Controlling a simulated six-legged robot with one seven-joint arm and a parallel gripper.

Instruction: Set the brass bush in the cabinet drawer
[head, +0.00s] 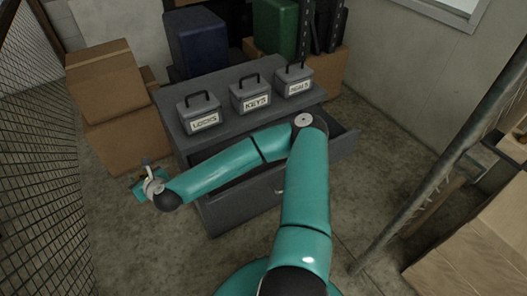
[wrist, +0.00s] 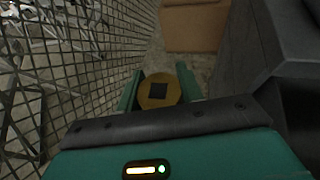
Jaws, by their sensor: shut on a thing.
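My gripper (head: 143,184) hangs off the left side of the grey cabinet (head: 166,108), outside it. In the wrist view the two teal fingers (wrist: 159,84) are shut on the brass bush (wrist: 160,103), a round brass-coloured piece with a dark square opening in its middle. In the head view the bush is too small to make out clearly. The cabinet drawer (head: 238,208) is pulled out toward me. My arm crosses above it and hides much of its inside; a dark part shows at the right.
Three grey boxes, labelled LOCKS (head: 200,112), KEYS (head: 250,95) and one unclear (head: 293,80), stand on the cabinet. Cardboard boxes (head: 105,85) stand behind at left. A wire mesh wall (head: 40,160) runs along the left. A slanted metal pole (head: 440,170) stands at right.

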